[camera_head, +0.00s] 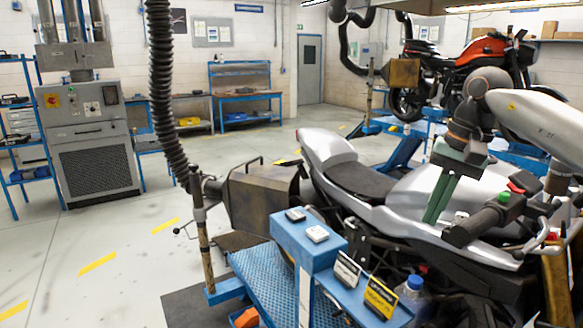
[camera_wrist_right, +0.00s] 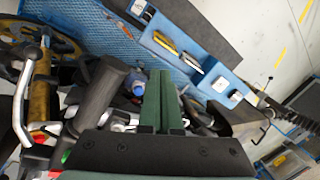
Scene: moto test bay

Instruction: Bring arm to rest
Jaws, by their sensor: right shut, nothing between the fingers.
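My right arm (camera_head: 540,120) comes in from the right in the head view. Its gripper (camera_head: 433,219) has green fingers that point down over the silver motorcycle (camera_head: 340,160), in front of its tank. The fingers are together, with nothing between them. The gripper also shows in the right wrist view (camera_wrist_right: 159,75), its closed fingers above the motorcycle's dark parts. A black handlebar grip (camera_head: 472,227) is close to the right of the fingers; I cannot tell whether they touch. My left gripper is in neither view.
A blue stand (camera_head: 287,240) carries small boxes, a yellow packet (camera_head: 380,297) and a blue-capped bottle (camera_head: 412,285). A hose (camera_head: 160,70) hangs left of the motorcycle. An orange motorcycle (camera_head: 482,48) stands on a lift behind. The floor at left is clear.

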